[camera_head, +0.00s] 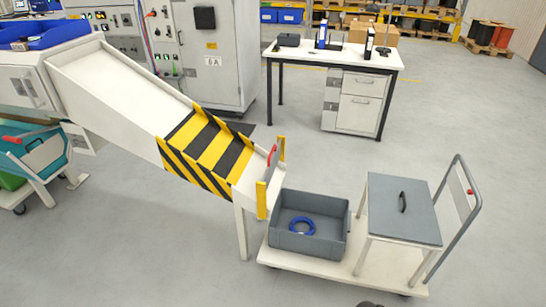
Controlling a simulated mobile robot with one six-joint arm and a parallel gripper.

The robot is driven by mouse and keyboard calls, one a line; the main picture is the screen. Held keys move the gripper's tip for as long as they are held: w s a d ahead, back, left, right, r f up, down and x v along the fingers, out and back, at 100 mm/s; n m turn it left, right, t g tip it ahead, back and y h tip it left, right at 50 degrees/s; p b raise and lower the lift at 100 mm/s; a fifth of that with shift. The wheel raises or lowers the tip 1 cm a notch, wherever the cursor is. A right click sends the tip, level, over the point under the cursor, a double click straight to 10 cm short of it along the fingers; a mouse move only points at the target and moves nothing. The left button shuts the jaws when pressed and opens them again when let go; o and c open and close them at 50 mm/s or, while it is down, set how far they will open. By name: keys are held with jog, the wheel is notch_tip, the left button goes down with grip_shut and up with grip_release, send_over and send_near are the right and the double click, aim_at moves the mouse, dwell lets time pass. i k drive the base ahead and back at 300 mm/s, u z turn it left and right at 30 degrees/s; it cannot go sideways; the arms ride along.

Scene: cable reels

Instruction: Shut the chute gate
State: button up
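The white chute (125,80) slopes down from the upper left to the lower right, with a black-and-yellow striped section (208,143) near its lower end. The chute gate (271,172) is at that lower end, between two yellow posts. Its red handle (272,155) shows near the top of the posts. The gate is small and seen nearly edge-on, so I cannot tell how far open it is. A grey bin (333,241) stands just below the chute mouth, with a blue ring-shaped coil (302,225) inside. My gripper is not in view.
The trolley's push bar (467,200) rises at the right. A desk (335,55) stands behind. The floor between desk and trolley is clear.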

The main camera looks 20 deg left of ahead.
aim_at(272, 163)
jog(key=k, duration=0.65)
jog(key=u, duration=0.3)
jog(key=i, duration=1.05)
jog(key=u, duration=1.05)
jog(key=i, duration=0.9)
jog(key=u, duration=0.55)
